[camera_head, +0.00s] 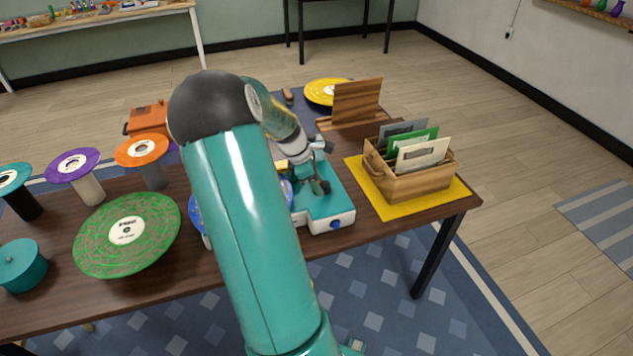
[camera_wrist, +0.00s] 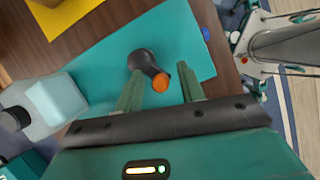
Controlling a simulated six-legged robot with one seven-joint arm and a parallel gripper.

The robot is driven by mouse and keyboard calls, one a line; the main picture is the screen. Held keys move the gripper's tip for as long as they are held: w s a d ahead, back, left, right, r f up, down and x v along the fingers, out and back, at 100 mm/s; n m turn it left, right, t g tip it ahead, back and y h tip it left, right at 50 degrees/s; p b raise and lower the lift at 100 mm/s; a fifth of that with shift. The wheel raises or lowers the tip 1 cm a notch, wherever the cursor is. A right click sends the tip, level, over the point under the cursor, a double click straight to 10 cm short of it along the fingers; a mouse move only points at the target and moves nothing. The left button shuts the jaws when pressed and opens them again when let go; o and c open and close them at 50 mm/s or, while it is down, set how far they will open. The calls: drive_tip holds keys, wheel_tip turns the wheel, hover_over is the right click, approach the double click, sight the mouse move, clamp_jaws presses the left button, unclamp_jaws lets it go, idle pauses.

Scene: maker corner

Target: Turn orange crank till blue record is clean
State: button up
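The crank shows in the wrist view as a black hub and arm (camera_wrist: 143,60) with an orange knob (camera_wrist: 160,82). It sits on the teal top of a machine (camera_head: 328,208) at the table's right part. My gripper (camera_wrist: 161,78) is open, with the knob between its two green fingers in the picture and a gap on each side. I cannot tell how far the fingertips are above it. The blue record (camera_head: 196,214) is mostly hidden behind my arm in the head view; only slivers show, so its cleanness cannot be judged.
A wooden crate of sleeves (camera_head: 420,182) stands on a yellow mat (camera_head: 398,211) right of the machine. A wooden stand (camera_head: 357,102) and yellow record (camera_head: 326,92) are behind. A green record (camera_head: 96,252), orange record (camera_head: 141,150) and purple record (camera_head: 72,164) are left.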

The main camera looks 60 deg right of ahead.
clamp_jaws()
